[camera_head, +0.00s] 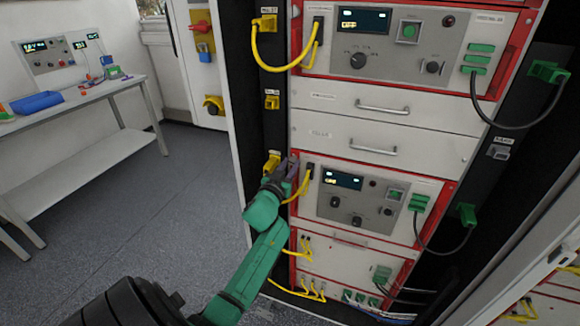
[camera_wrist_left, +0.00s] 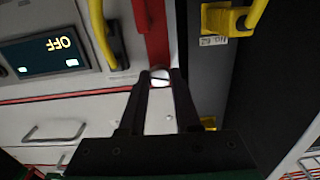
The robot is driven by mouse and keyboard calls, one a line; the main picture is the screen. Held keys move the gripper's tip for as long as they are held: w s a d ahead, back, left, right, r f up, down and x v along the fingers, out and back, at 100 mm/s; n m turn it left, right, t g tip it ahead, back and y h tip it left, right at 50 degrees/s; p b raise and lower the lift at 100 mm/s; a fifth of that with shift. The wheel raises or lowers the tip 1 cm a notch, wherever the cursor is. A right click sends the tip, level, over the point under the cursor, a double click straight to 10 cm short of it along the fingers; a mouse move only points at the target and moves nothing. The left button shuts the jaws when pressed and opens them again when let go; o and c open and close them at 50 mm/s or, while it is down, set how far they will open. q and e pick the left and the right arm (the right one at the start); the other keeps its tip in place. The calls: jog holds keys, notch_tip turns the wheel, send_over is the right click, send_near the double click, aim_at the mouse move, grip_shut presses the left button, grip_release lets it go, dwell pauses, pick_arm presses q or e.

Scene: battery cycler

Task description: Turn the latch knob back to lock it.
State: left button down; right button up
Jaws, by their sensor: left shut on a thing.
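My left gripper (camera_head: 288,168) is at the left red edge of the lower instrument module (camera_head: 410,215), beside a yellow plug (camera_head: 272,162). In the left wrist view its two dark fingers (camera_wrist_left: 160,84) are shut on the latch knob (camera_wrist_left: 160,76), a small round pale knob with a dark slot line across its face. The knob sits at the red frame strip (camera_wrist_left: 156,35). In the head view the gripper hides the knob. How far the knob is turned cannot be told. My right gripper is in neither view.
Yellow cables (camera_head: 256,50) hang along the rack's left side, and one (camera_head: 299,190) runs close to my gripper. Green plugs and dark cables line the right side. Two drawers with handles (camera_head: 376,150) are above the lower module. A white bench (camera_head: 90,98) stands at left, with open floor between.

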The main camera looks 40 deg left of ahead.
pick_arm(q)
jog(key=m, duration=0.3)
jog(key=shift+m, duration=0.4)
jog(key=m+b, duration=0.1)
jog(key=m, duration=0.2)
jog(key=shift+m, duration=0.3)
jog(key=m, duration=0.3)
jog(key=shift+f+m+b, duration=0.1)
jog(key=shift+m+b, duration=0.2)
jog(key=shift+b, duration=0.05)
jog(key=shift+m, duration=1.8)
jog(key=c, duration=0.6)
grip_release()
